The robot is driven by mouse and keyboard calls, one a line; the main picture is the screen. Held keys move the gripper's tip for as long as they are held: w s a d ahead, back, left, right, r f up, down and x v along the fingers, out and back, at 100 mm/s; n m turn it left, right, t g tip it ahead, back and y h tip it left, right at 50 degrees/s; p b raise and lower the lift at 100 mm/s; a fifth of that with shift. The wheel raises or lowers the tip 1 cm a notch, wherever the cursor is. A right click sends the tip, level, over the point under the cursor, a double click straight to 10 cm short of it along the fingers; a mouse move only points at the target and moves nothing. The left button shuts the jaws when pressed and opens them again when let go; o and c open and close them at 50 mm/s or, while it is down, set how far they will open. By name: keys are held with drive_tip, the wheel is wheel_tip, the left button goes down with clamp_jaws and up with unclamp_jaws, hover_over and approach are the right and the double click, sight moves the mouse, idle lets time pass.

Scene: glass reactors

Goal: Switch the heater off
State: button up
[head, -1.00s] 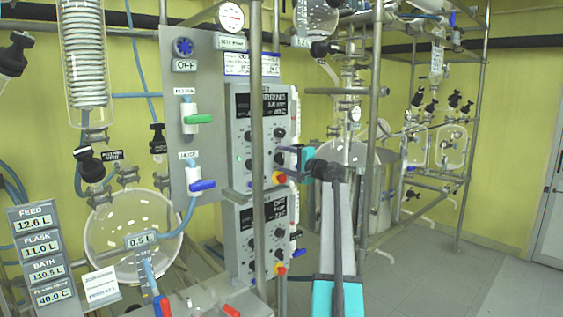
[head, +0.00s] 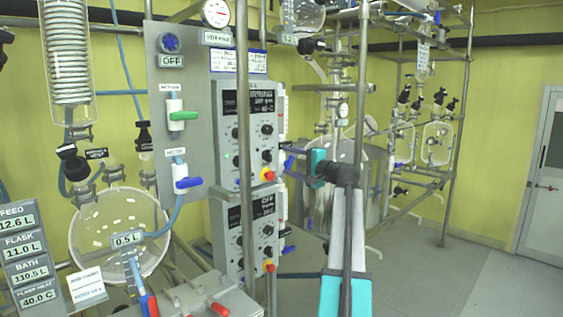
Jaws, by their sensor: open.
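The upper grey control box (head: 224,165) has a dark display (head: 250,103), black knobs and a small green light. A red-and-yellow switch (head: 268,174) sits at its lower right. A similar box (head: 225,229) hangs below, with a display (head: 253,206) reading OFF and its own red-and-yellow switch (head: 269,266). I cannot tell surely from the lettering which box is the heater. My gripper (head: 292,153) is open, right of the upper box's switch and apart from it. Its fingers point left and are partly hard to make out.
A steel upright (head: 245,150) crosses in front of both boxes. Another upright (head: 360,90) stands close by my arm. Left are a panel with green (head: 183,116) and blue (head: 188,183) valve handles and a round glass vessel (head: 105,235). The floor (head: 440,280) at right is clear.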

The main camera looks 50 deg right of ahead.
drive_tip(key=shift+s+a, duration=0.1)
drive_tip(key=shift+s, duration=1.7)
